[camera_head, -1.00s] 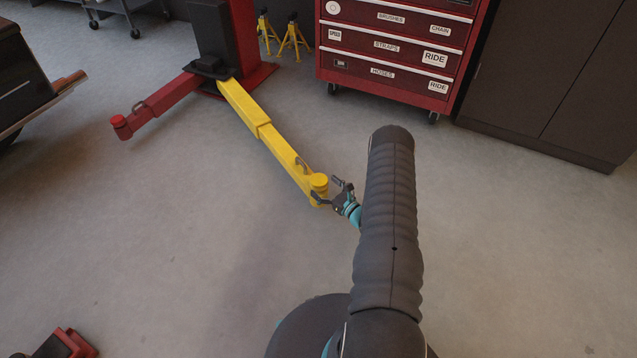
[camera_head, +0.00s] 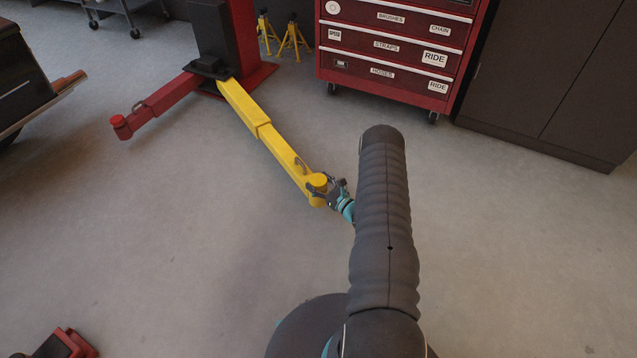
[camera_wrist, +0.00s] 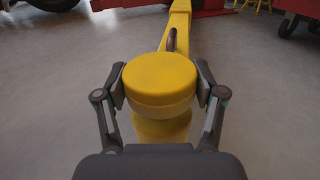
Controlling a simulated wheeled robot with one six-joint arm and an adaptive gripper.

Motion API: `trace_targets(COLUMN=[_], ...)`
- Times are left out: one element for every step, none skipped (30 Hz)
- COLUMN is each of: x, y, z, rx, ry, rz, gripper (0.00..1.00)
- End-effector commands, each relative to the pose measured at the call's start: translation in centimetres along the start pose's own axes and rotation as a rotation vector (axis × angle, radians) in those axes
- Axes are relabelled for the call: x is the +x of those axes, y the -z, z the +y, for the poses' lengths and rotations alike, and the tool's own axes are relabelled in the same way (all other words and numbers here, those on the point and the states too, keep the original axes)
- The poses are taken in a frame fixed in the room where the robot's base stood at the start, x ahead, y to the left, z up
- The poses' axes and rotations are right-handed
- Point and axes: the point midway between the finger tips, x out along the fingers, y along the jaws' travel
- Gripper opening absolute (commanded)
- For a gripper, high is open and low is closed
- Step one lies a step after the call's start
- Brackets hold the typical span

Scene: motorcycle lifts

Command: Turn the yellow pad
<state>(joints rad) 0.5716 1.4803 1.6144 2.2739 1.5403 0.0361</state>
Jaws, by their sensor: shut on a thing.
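The yellow pad (camera_wrist: 160,78) is a round disc on the end of the yellow lift arm (camera_head: 263,131). In the head view the pad (camera_head: 317,181) sits at the arm's near end. My gripper (camera_wrist: 160,88) has one finger on each side of the pad, shut on its rim. In the head view my gripper (camera_head: 335,190) meets the pad from the right. The pad's lower stem shows below it in the wrist view; its base is partly hidden by my gripper's body.
A red lift arm (camera_head: 155,105) reaches left from the dark and red post (camera_head: 228,40). A red tool chest (camera_head: 390,50) and dark cabinets (camera_head: 550,80) stand at the back right. Yellow stands (camera_head: 294,38) are behind. The floor around the pad is clear.

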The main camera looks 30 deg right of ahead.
Motion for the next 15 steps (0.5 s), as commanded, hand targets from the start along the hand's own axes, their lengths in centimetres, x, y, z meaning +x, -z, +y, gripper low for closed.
trace_targets(x=[0.00, -0.01, -0.01, -0.01, 0.00, 0.01, 0.01, 0.01, -0.01, -0.02, -0.02, 0.01, 0.02, 0.02, 0.01], y=[0.04, 0.06, 0.11, 0.14, 0.18, 0.22, 0.25, 0.28, 0.36, 0.43, 0.49, 0.53, 0.58, 0.64, 0.70], z=[-0.18, -0.21, -0.25, -0.29, -0.32, -0.33, -0.38, -0.39, -0.43, -0.46, -0.45, -0.46, -0.46, -0.47, -0.51], rx=[-0.001, -0.001, -0.001, -0.002, -0.002, -0.003, -0.004, -0.004, -0.004, -0.004, -0.005, -0.005, -0.006, -0.006, -0.007], ry=[-0.001, -0.005, -0.011, -0.017, -0.025, -0.039, -0.050, -0.064, -0.084, -0.101, -0.121, -0.149, -0.172, -0.197, -0.230], rz=[0.000, 0.000, -0.001, -0.001, -0.001, -0.001, -0.002, -0.002, -0.002, -0.003, -0.002, -0.002, -0.002, -0.002, -0.002], gripper=[0.34, 0.34, 0.34, 0.34, 0.34, 0.34, 0.34, 0.34, 0.34, 0.34, 0.34, 0.34, 0.34, 0.34, 0.34])
